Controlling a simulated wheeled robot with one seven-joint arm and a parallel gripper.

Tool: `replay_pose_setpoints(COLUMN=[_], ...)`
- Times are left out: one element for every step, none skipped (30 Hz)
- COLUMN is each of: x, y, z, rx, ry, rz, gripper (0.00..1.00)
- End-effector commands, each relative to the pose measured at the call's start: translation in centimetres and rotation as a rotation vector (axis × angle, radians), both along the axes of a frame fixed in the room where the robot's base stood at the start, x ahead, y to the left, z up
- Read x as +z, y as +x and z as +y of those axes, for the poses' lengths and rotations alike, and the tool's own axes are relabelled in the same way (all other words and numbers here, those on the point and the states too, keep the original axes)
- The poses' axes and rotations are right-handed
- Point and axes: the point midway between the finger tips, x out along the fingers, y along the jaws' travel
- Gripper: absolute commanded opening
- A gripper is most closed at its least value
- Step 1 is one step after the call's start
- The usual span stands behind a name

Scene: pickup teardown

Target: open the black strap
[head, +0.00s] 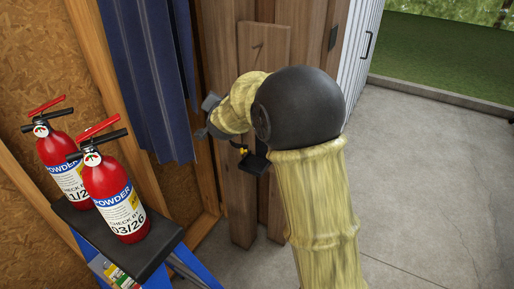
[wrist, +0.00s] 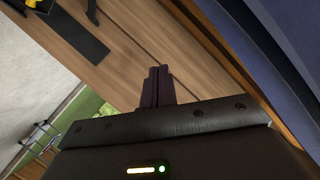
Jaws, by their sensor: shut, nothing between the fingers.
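In the wrist view a flat black strip, which looks like the black strap (wrist: 82,40), lies along the brown wood. Its upper end is near a dark fitting with a yellow part (wrist: 36,4) at the frame's top left. In the head view a black piece (head: 254,163) with a yellow part hangs at the wooden post, below my wrist; I cannot tell whether it is the strap. My gripper (wrist: 156,74) is shut and empty, its dark fingers in front of the wood, apart from the strip.
Two red fire extinguishers (head: 114,197) stand on a black-topped stand (head: 150,252) at lower left. Dark blue cloth (head: 150,75) hangs close left of my gripper. Wooden posts (head: 305,60) stand behind my arm. Concrete floor (head: 430,190) is clear at right.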

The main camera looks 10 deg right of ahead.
Motion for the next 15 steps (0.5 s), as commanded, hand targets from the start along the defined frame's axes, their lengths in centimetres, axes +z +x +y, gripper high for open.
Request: replay_pose_setpoints(x=[0.1,-0.5,-1.2,-1.8,-2.4,-3.1,-3.7,-4.3,-4.9,-5.3,-5.7,-6.1,-6.4,-6.7,-6.9], y=[-2.1,-3.3,-5.2,-6.8,-8.4,-10.6,-12.2,-13.8,-15.7,-17.0,-18.3,-19.8,-20.9,-22.0,-23.3], z=[-1.1,-1.7,-2.4,-3.0,-3.5,-4.2,-4.7,-5.2,-5.8,-6.1,-6.5,-7.0,-7.3,-7.6,-7.9], rx=[0.047,0.077,0.120,0.152,0.183,0.222,0.249,0.273,0.303,0.323,0.340,0.362,0.376,0.391,0.408], ry=[-0.045,-0.073,-0.111,-0.139,-0.166,-0.199,-0.221,-0.242,-0.266,-0.282,-0.296,-0.313,-0.322,-0.334,-0.348], rz=[0.076,0.125,0.192,0.243,0.295,0.363,0.413,0.459,0.514,0.552,0.587,0.630,0.659,0.688,0.723], gripper=[0.00,0.00,0.00,0.00,0.00,0.00,0.00,0.00,0.00,0.00,0.00,0.00,0.00,0.00,0.00])
